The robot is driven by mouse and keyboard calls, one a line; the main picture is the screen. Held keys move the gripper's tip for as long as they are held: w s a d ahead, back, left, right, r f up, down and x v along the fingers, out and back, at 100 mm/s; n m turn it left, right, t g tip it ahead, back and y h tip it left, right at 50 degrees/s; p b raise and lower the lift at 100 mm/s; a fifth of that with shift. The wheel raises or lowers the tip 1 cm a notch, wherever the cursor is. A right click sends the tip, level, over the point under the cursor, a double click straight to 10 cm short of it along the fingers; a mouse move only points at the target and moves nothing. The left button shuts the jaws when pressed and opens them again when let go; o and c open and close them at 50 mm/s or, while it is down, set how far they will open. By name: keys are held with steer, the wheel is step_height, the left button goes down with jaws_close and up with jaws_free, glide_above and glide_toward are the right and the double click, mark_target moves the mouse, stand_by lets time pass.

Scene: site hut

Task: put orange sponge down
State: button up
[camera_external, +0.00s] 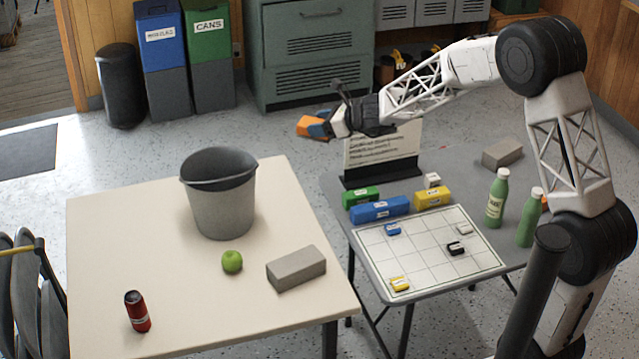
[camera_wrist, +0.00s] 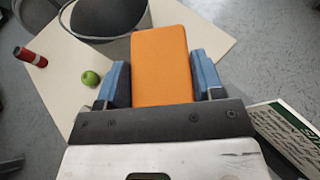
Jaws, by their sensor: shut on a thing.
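The orange sponge (camera_wrist: 162,66) is a flat block between the blue fingers of my gripper (camera_wrist: 163,82) in the wrist view. My gripper is shut on it. In the outside view the orange sponge (camera_external: 309,126) shows at the end of my gripper (camera_external: 318,128), partly hidden by a blue finger. It is held in the air, above the level of the tables, near the gap between them. In the wrist view the cream table (camera_wrist: 60,100) and the grey bucket (camera_wrist: 72,20) lie below and beyond the sponge.
The cream table (camera_external: 110,260) bears a bucket (camera_external: 222,200), a green apple (camera_external: 232,262), a red can (camera_external: 137,312) and a grey block (camera_external: 296,268). The grey table (camera_external: 465,183) holds a gridded board (camera_external: 425,250), a sign (camera_external: 382,160), coloured boxes and green bottles. The cream table's left part is clear.

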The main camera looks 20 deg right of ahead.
steer(key=s+a+n+g+y, duration=0.3)
steer(key=s+a+n+g, duration=0.55)
steer(key=s+a, duration=2.35)
steer(key=shift+m, duration=0.25)
steer(key=shift+s+d+f, duration=0.15)
steer(key=shift+d+f, duration=0.05)
steer(key=shift+f, duration=3.65)
steer(key=shift+s+d+f, duration=0.1)
steer(key=shift+d+f, duration=0.05)
steer(key=shift+f, duration=3.7)
steer(key=shift+s+d+f, duration=0.15)
steer(key=shift+d+f, duration=0.05)
steer(key=shift+f, duration=3.65)
steer(key=shift+w+a, duration=0.1)
steer(key=w+a, duration=0.3)
steer(key=a, duration=0.1)
steer(key=w+a+f, duration=0.1)
steer(key=w+a, duration=0.2)
steer(key=a, duration=0.1)
steer(key=w+a, duration=0.4)
steer(key=shift+w+f, duration=0.1)
steer(key=shift+f, duration=0.15)
steer(key=shift+f, duration=1.75)
